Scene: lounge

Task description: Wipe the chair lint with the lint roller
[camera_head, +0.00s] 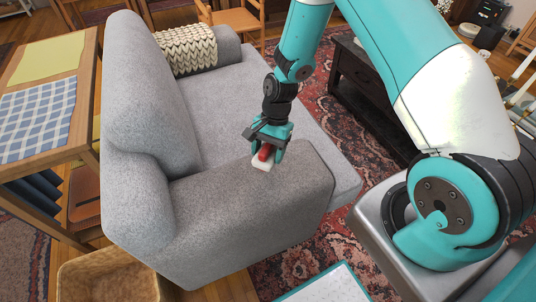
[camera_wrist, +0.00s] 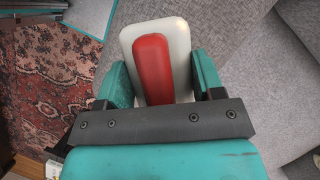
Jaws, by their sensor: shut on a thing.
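My gripper (camera_head: 268,149) is above the near armrest (camera_head: 250,205) of the grey sofa-like chair (camera_head: 215,100). It is shut on a lint roller with a white body (camera_head: 262,165) and a red handle part (camera_head: 265,153). In the wrist view the red part (camera_wrist: 152,70) lies between my gripper's two teal fingers (camera_wrist: 157,84), and the white body (camera_wrist: 181,42) shows around it. The roller is at or just above the armrest top; I cannot tell whether it touches. No lint is clearly visible on the grey fabric.
A wooden table (camera_head: 88,50) stands at the left, a wicker basket (camera_head: 110,275) at the lower left. A dark low table (camera_head: 365,90) stands to the right. Patterned rug (camera_head: 330,125) covers the floor between.

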